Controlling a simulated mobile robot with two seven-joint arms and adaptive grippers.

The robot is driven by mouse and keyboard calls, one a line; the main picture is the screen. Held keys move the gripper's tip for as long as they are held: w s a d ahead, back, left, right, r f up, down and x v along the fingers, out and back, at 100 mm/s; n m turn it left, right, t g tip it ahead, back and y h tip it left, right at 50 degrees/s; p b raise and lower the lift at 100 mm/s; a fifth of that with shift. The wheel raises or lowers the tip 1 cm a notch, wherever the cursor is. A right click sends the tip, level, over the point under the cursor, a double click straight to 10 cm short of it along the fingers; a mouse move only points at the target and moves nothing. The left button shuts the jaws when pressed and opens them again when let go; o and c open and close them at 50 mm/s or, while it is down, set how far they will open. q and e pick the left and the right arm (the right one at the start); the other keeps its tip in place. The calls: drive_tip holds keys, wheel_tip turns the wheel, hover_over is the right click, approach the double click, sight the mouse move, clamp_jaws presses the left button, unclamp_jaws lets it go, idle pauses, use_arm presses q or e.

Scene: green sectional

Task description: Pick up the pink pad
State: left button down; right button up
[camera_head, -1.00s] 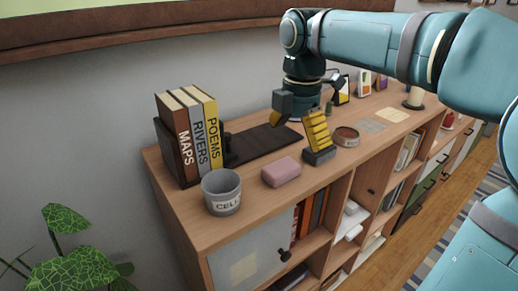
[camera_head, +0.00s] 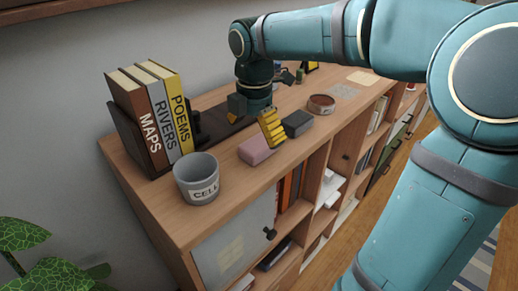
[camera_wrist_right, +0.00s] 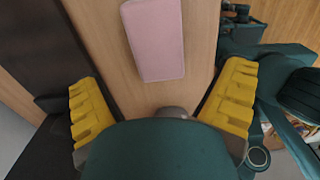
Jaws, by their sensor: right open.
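The pink pad (camera_head: 254,150) is a small rounded block lying on the wooden shelf top, behind and right of the grey CELL cup (camera_head: 197,179). My right gripper (camera_head: 254,120) is just above and behind the pad, pointing down, with its yellow fingers apart and nothing between them. One finger hides a little of the pad's far end. My left gripper is not in view.
A dark grey block (camera_head: 298,123) lies close right of the finger. A brown round dish (camera_head: 321,104) is beyond it. Upright books (camera_head: 152,115) stand at the left, with a dark flat panel (camera_head: 218,130) behind the pad. The shelf's front edge is near the pad.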

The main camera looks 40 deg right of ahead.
sight(258, 143)
drive_tip(key=f, duration=0.2)
drive_tip(key=d+f+b, duration=0.1)
drive_tip(key=f, duration=0.1)
drive_tip(key=shift+w+f, duration=0.1)
drive_tip(key=shift+f, duration=0.45)
drive_tip(key=c, duration=1.1)
